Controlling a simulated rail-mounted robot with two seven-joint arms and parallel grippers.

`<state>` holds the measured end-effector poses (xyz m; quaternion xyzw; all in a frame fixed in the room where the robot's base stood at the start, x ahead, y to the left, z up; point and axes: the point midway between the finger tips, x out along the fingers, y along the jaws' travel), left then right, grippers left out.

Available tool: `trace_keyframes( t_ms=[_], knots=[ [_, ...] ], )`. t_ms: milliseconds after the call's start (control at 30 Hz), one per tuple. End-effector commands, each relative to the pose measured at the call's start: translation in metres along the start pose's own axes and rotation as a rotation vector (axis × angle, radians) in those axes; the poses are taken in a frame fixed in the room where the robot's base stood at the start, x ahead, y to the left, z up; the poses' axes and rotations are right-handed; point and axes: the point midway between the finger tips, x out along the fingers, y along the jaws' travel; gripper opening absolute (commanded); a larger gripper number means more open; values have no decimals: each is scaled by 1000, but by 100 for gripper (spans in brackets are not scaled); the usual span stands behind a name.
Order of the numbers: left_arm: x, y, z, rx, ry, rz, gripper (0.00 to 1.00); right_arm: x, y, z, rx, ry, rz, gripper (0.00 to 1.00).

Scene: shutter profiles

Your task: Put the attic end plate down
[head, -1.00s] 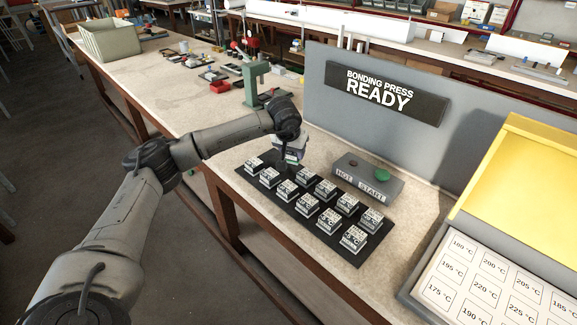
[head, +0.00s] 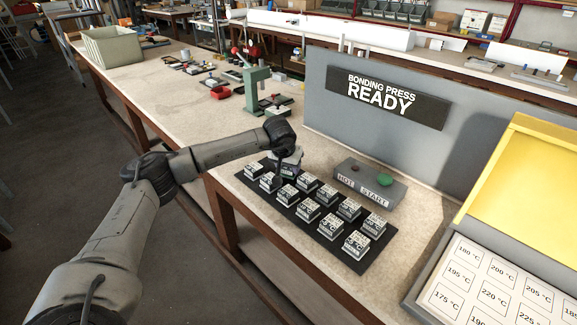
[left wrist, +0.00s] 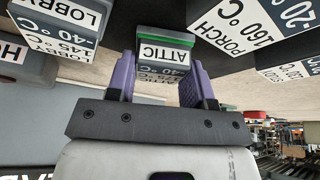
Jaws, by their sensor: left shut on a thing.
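The attic end plate (left wrist: 164,52) is a grey block with a green band and a white label reading ATTIC, -40 °C. My left gripper (left wrist: 160,84) is shut on it, with a purple finger on each side. In the head view my left gripper (head: 287,168) is low at the far end of the black mat (head: 329,250), which bears rows of labelled end plates. The LOBBY plate (left wrist: 62,25) and PORCH plate (left wrist: 236,22) flank the held one, apart from it in the wrist view. Whether the held plate touches the mat cannot be told.
A grey control box (head: 369,184) marked HOT and START stands behind the mat. A grey panel (head: 420,155) carries the sign BONDING PRESS READY. A yellow-lidded case (head: 525,185) with temperature labels is at right. A green hand press (head: 257,90) stands farther back. Bench in front is narrow.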

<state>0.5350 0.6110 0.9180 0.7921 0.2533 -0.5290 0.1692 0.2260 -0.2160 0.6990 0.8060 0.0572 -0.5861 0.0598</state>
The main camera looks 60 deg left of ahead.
Motion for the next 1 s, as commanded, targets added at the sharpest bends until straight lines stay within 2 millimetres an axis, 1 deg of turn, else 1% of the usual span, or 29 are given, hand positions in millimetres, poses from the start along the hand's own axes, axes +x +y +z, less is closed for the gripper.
trace_keyframes(
  t_ms=[100,133,400,600,700,767,867,1000],
  knots=[
    [2,0,1,0,0,0,21,0,0,0,0,0,0,43],
    [3,0,1,0,-1,0,48,0,0,0,0,0,0,43],
    [3,0,1,0,0,0,73,0,1,0,-3,0,2,43],
    [2,0,1,0,0,0,73,0,2,0,-8,-1,6,43],
    [-1,0,-1,0,1,1,73,0,3,1,-9,-1,7,43],
    [-8,0,-1,0,1,1,73,-3,3,0,-9,-2,7,43],
    [-24,0,-2,1,2,1,73,-9,3,-2,-9,-2,7,43],
    [-51,0,-2,1,2,0,73,-19,3,-5,-8,-2,6,43]
  ],
)
